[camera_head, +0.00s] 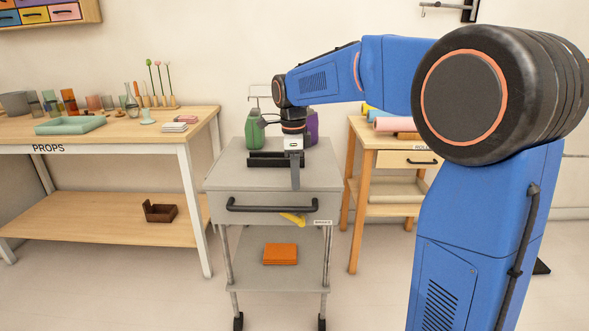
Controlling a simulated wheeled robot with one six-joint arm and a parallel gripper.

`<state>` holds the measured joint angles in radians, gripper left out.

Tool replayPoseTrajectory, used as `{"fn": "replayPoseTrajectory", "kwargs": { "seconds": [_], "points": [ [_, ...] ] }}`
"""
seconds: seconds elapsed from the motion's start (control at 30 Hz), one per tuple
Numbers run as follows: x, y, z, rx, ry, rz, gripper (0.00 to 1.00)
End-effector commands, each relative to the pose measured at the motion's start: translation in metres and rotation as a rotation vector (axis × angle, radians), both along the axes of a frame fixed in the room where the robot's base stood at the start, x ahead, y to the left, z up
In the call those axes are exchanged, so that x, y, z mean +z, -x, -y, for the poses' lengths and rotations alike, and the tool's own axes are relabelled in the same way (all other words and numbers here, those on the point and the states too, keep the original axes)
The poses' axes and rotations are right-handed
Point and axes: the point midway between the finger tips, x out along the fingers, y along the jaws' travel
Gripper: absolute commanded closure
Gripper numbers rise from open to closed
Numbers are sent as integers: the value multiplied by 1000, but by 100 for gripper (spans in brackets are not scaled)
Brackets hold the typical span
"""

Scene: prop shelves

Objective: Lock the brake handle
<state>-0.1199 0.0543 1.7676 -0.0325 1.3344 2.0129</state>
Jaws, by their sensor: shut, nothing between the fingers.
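A grey cart (322,180) stands in the middle of the view, with a black bar handle across its front. The yellow brake handle (293,219) is small and sits low on the cart's front face, below the black bar. It slants down to the right, beside a small white label. My gripper (296,186) points downward at the cart's front edge, above the yellow handle in the picture. It is shut and empty. Its fingertips end just above the black bar in the picture; I cannot tell whether they touch anything.
A dark tray (277,159), a green bottle (255,130) and a purple container (312,128) stand on the cart top. An orange block (280,254) lies on its lower shelf. A props table (95,133) stands left, a wooden table (375,160) right. The floor beside the cart is clear.

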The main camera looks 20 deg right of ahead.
Motion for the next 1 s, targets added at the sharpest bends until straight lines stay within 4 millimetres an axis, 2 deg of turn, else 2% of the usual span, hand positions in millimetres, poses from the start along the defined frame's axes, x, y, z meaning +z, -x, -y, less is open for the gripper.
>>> {"fn": "replayPoseTrajectory", "kwargs": {
  "seconds": [0.2,0.4,0.6,1.0],
  "points": [
    [-39,1,1,0,0,-3,100],
    [-61,-4,-13,3,0,-1,100],
    [-71,-6,-19,0,0,0,100],
    [-72,-7,-21,0,0,0,100]
  ]
}}
